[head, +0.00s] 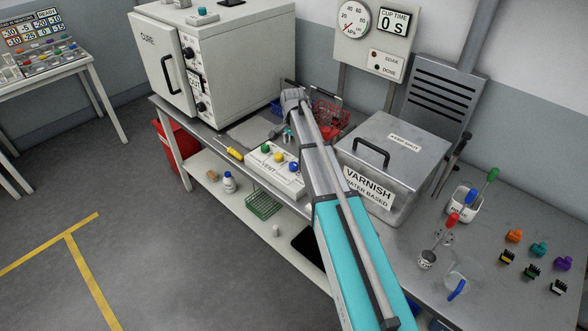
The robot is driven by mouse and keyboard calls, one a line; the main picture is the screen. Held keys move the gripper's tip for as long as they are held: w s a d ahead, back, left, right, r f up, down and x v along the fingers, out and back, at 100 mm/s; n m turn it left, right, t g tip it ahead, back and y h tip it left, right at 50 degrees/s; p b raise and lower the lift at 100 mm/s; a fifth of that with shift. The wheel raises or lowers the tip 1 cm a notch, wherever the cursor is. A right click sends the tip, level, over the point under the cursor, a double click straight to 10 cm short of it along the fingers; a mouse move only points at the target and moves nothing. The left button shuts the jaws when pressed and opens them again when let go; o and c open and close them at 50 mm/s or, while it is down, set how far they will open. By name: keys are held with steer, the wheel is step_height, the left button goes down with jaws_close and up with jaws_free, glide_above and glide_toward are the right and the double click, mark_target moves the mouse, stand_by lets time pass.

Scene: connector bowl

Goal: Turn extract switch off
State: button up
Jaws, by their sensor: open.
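My arm reaches up from the lower right, and its wrist is over the back of the bench. My gripper (285,135) is small and partly hidden by the arm; it is open, with nothing seen held in it. It is just behind a white control box (275,172) marked VENT, which has yellow, blue and green knobs on top. I cannot read any label saying extract, so I cannot tell which control is the extract switch or how it is set. Part of the box's right side is behind my arm.
A metal VARNISH tank (395,160) with a lid is right of the arm. Red and blue baskets (325,112) are behind. A yellow-handled screwdriver (234,153) lies left of the box.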

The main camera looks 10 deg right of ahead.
mark_target(293, 164)
steer(key=shift+f+b, duration=4.75)
steer(key=shift+f, duration=0.3)
steer(key=c, duration=1.1)
steer(key=shift+c, duration=0.2)
